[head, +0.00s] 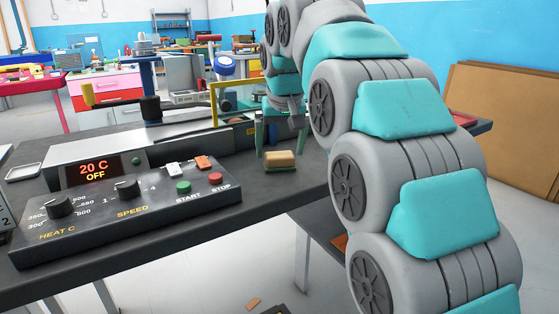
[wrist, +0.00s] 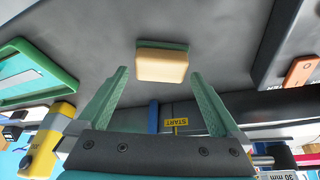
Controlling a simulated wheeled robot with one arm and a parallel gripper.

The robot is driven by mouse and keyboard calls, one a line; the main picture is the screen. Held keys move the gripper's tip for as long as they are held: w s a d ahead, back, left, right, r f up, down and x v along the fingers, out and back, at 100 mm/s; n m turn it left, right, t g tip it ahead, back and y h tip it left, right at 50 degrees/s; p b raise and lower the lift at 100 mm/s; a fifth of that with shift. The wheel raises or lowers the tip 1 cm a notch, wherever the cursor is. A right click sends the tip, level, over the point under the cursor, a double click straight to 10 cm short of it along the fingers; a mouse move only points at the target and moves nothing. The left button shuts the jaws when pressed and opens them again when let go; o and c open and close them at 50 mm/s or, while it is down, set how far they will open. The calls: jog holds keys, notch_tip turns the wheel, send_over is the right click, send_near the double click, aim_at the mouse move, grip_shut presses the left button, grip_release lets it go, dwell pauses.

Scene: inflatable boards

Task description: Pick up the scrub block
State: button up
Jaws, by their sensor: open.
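The scrub block (head: 279,160) is a small tan block with a green layer along one face. It lies on the dark bench top, right of the control panel. In the wrist view the block (wrist: 162,66) sits centred just beyond the gap between the fingertips. My gripper (head: 280,146) is open and empty, its two green fingers pointing down above the block. The fingers also show in the wrist view (wrist: 160,76), spread wider than the block. I cannot tell the exact height between the fingertips and the block.
A control panel (head: 130,205) with knobs, buttons and a display reading 20 C OFF stands left of the block. A yellow frame (head: 213,103) stands behind it. A green-rimmed tray (wrist: 35,76) shows in the wrist view.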

jog(key=shift+x, duration=1.3)
jog(key=c, duration=1.3)
jog(key=shift+o, duration=0.2)
jog(key=shift+r, duration=0.1)
